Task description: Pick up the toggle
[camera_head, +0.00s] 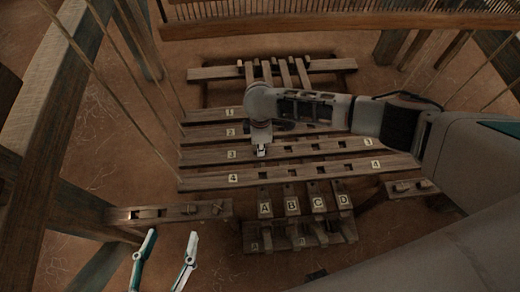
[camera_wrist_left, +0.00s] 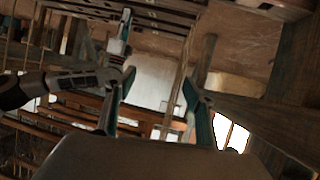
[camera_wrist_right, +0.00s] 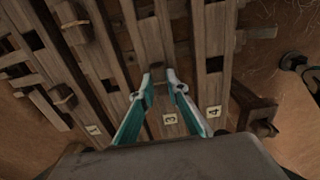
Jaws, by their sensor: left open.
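Small wooden pegs that look like toggles sit on the short rail at the left (camera_head: 190,210); one also shows in the right wrist view (camera_wrist_right: 262,127). Two more lie on the right rail (camera_head: 403,187). I cannot tell which piece is the toggle. My right gripper (camera_head: 262,150) points down over slat 3, near its label; in the right wrist view its fingertips (camera_wrist_right: 158,75) stand a small gap apart above a dark slot. Anything held there is not clear. My left gripper (camera_head: 172,233) is open and empty, below the left rail.
Slotted slats numbered 1 to 4 (camera_head: 205,180) lie across the pit. Treadles marked A to D (camera_head: 291,207) are in front of them. Cords and a thick wooden post (camera_head: 45,130) stand at the left. A reed beam (camera_head: 330,24) crosses the back.

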